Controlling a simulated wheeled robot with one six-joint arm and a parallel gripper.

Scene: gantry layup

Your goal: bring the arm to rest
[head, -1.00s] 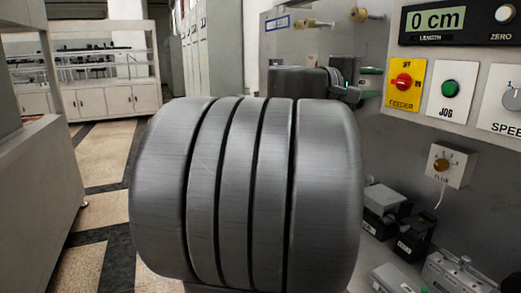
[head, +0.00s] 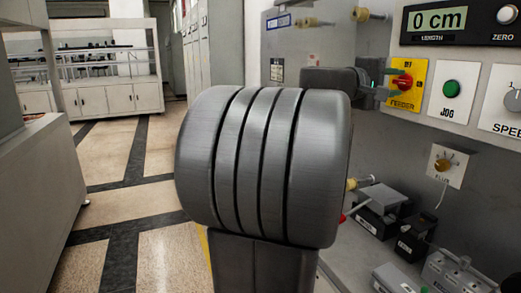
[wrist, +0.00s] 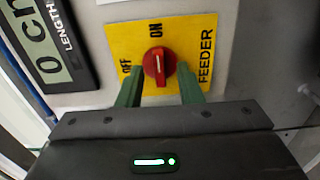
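My gripper (wrist: 159,88) is open. In the wrist view its two green fingers stand apart, one on each side of the red feeder knob (wrist: 158,65), with a gap beside the knob. I cannot tell whether either finger touches it. The knob's light mark seems to point toward ON on the yellow feeder plate (wrist: 190,30). In the head view my gripper (head: 387,83) is at the feeder plate (head: 402,104), in front of the knob (head: 402,81), which is partly covered. My grey arm fills the middle of the head view.
The green JOG button (head: 451,88) and the length display (head: 437,20), reading 0 cm, are close by on the panel. Black boxes (head: 383,199) stand below. White cabinets (head: 105,100) are at the back left. The floor at left is clear.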

